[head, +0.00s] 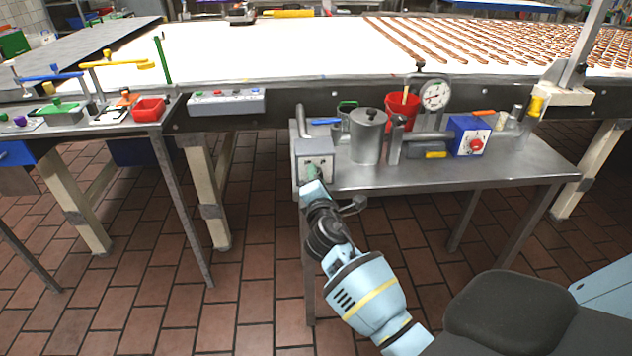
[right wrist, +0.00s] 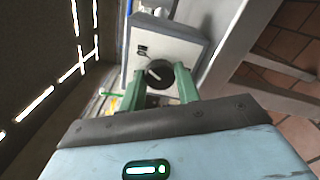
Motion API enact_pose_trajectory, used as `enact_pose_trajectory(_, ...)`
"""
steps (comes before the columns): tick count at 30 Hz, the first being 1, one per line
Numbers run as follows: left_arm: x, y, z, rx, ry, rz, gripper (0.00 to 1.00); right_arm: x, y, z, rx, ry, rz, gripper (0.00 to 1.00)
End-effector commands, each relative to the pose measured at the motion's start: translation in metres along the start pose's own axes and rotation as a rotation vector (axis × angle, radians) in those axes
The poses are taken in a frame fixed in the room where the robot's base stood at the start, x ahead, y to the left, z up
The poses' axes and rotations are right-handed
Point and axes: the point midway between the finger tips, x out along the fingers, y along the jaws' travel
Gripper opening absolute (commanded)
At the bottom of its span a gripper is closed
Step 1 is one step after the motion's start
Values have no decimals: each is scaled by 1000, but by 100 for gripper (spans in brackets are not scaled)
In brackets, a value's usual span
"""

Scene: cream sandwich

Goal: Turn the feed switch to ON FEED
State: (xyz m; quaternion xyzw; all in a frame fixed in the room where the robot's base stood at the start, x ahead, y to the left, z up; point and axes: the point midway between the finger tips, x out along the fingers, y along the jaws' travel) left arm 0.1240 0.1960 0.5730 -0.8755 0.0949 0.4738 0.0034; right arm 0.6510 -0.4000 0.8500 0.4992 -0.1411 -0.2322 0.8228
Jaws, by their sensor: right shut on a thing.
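The feed switch box (head: 315,151) is a small grey box at the left front corner of the metal side table. In the right wrist view its pale face (right wrist: 172,47) carries a round black knob (right wrist: 157,73) with a light pointer mark, slanted. The lettering is too small to read. My right gripper (head: 311,174) is at the front of the box. In the right wrist view its green fingers (right wrist: 159,82) stand on either side of the knob, shut on it. My left gripper is not in view.
The metal side table (head: 500,165) also holds a steel canister (head: 367,140), a red bucket (head: 402,109), a dial gauge (head: 435,96) and a blue box with a red knob (head: 468,135). A long white conveyor (head: 280,50) runs behind. Tiled floor lies open in front.

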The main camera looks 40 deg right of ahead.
Motion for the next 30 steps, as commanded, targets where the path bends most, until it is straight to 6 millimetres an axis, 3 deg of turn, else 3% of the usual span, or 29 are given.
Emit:
enact_pose_trajectory(9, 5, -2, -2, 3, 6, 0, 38, 0, -2, -1, 108, 2, -2, 9)
enact_pose_trajectory(24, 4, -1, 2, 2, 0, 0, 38, 0, -1, -1, 127, 2, -2, 9)
enact_pose_trajectory(25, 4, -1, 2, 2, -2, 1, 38, 0, -1, -1, 127, 2, -2, 33)
enact_pose_trajectory(30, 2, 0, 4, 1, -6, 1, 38, 0, -1, -1, 125, 2, -2, 54)
